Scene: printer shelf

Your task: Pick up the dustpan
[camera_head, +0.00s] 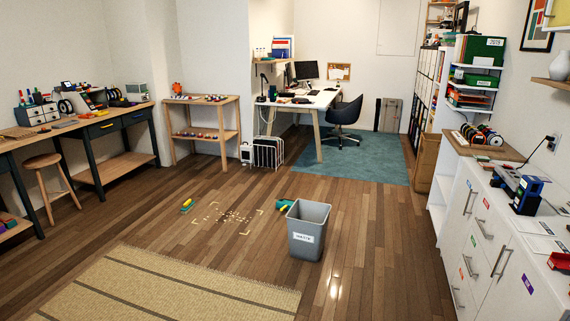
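A green object (284,203), probably the dustpan, lies on the wooden floor just left of and behind the grey waste bin (307,232). The bin hides part of it. A small green and yellow item (187,205), perhaps a brush, lies on the floor farther left. Neither of my grippers shows in the head view. Nothing is seen touching the green object.
Scattered crumbs (233,217) lie between the two green items, inside pale corner marks. A striped rug (170,285) is in front. A white cabinet (510,262) stands at right, a workbench (100,128) and stool (50,168) at left. Floor around the crumbs is open.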

